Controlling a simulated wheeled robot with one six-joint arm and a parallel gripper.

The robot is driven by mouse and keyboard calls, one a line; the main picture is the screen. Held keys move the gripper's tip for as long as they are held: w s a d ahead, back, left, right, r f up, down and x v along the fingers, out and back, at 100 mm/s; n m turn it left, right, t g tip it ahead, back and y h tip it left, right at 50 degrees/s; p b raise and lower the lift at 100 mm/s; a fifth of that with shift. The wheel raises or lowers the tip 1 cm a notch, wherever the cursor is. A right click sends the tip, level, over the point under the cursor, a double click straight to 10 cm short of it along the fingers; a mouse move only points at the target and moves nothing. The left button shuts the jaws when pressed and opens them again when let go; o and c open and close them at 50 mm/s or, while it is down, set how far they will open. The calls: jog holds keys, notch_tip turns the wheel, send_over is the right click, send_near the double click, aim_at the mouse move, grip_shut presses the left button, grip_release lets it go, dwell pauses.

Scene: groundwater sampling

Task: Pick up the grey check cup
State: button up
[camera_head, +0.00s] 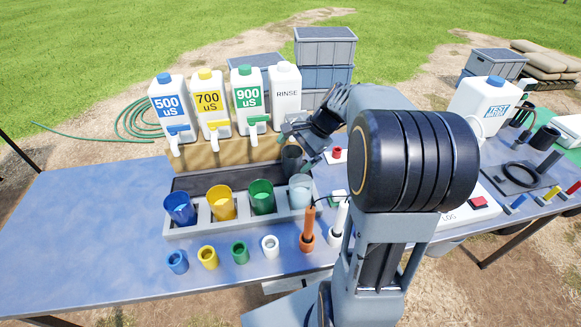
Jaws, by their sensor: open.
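My arm hides part of the table to the right.
Blue, yellow and green cups stand in the rack (205,228), with small coloured holders in front. White jugs (285,90) with taps stand behind on a wooden block (215,155). Two probes (308,225) stand at the right front. The left of the blue table (90,230) is clear.

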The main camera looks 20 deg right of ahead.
aim_at(292, 153)
jog(key=w+d+f+m+t+y+b, duration=0.1)
jog(key=w+d+f+m+t+y, duration=0.2)
jog(key=d+f+m, duration=0.4)
jog(key=w+d+f+m+t+y+b, duration=0.1)
jog(key=w+d+f+m+t+y, duration=0.2)
jog(key=w+d, duration=0.4)
jog(key=shift+m+g+h, duration=0.5)
jog(key=shift+m+h, duration=0.1)
jog(key=shift+m, duration=0.1)
jog(key=shift+d+f+p+x, duration=0.2)
jog(key=shift+p+x, duration=0.5)
jog(key=shift+x, duration=1.3)
jog(key=shift+d+f+p+x, duration=0.1)
jog(key=shift+f+p+x, duration=0.4)
jog(key=shift+x, duration=1.45)
jog(key=shift+d+f+p+x, duration=0.15)
jog(key=shift+p+x, duration=0.7)
jog(key=shift+x, duration=1.15)
jog(key=shift+w, duration=0.1)
jog(key=shift+r, duration=0.1)
jog(key=c, duration=1.1)
jog(key=shift+c, duration=0.2)
